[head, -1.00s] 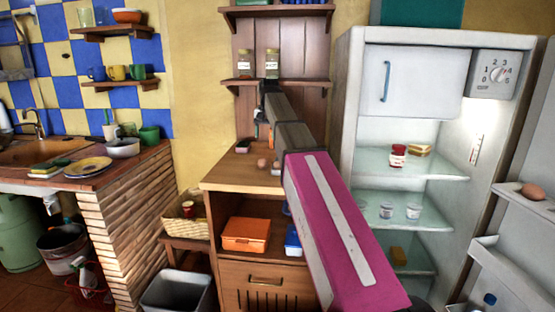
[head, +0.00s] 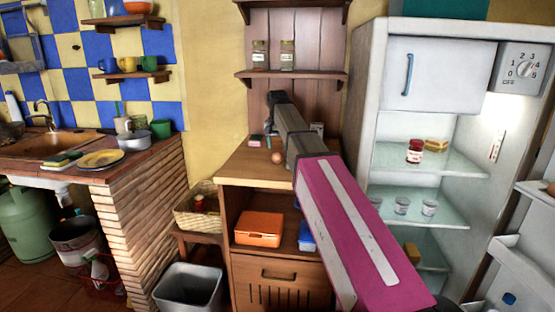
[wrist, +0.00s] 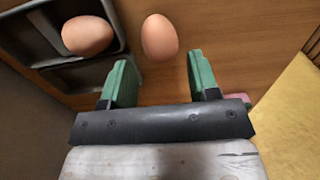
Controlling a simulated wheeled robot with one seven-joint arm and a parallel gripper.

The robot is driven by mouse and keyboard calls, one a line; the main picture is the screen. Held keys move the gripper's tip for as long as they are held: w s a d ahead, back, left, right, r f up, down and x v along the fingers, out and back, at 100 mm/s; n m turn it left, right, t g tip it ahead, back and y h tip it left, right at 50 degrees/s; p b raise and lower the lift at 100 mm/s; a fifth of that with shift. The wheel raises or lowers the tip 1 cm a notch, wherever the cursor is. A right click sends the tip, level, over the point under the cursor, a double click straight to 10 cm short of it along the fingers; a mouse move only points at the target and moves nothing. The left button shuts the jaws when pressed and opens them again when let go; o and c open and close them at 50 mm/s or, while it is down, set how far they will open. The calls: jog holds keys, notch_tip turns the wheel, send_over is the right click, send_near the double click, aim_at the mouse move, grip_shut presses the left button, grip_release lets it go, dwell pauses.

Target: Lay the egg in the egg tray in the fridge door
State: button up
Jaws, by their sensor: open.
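A brown egg (wrist: 160,38) lies on the wooden counter top, just beyond and between my open fingertips. It also shows in the head view (head: 278,157), beside my arm. My gripper (wrist: 159,68) is open, with green fingers and nothing between them. A second egg (wrist: 87,35) sits in a dark grey compartmented tray (wrist: 85,75) to the left in the wrist view. In the head view my arm hides the gripper and that tray. The fridge door's upper shelf (head: 532,192) is at the right edge, with an egg (head: 551,189) partly cut off.
The fridge (head: 380,130) stands open at the right, with jars (head: 402,205) on its glass shelves. An orange box (head: 258,228) sits in the cabinet under the counter top (head: 240,170). Shelves with jars (head: 287,54) are above. A basket (head: 200,205) and a grey bin (head: 188,290) stand left.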

aim_at(277, 153)
notch_tip(277, 153, down, 5)
jog(key=shift+r, duration=0.1)
jog(key=c, duration=0.4)
jog(key=shift+c, duration=0.2)
